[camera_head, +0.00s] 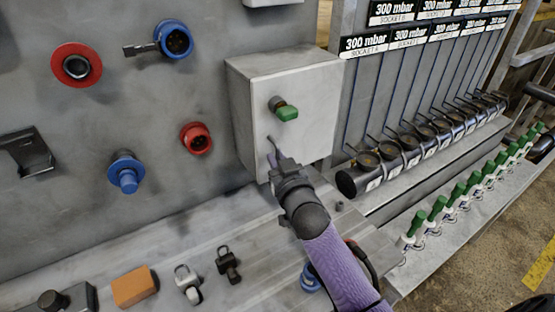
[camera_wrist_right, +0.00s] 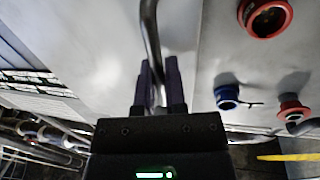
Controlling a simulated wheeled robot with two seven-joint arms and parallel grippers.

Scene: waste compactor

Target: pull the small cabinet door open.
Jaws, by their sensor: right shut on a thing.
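The small cabinet (camera_head: 245,120) is a pale grey-white box on the grey wall, left of the row of gauges. Its door (camera_head: 315,100) faces me and carries a green knob (camera_head: 287,112); I see no clear gap at its edges. A thin metal handle (camera_head: 272,147) sits low on the door's left side. My right gripper (camera_head: 275,163) reaches up to it from below. In the right wrist view the handle (camera_wrist_right: 150,35) runs as a curved bar between the two dark fingers of my right gripper (camera_wrist_right: 158,80), which is shut on it. My left gripper is out of view.
Red and blue sockets (camera_head: 174,40) stick out of the wall on the left. A metal ledge (camera_head: 160,250) below holds an orange block (camera_head: 134,287) and small clamps. Black cylinders with gauges (camera_head: 400,150) and green-handled valves (camera_head: 460,190) line the right.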

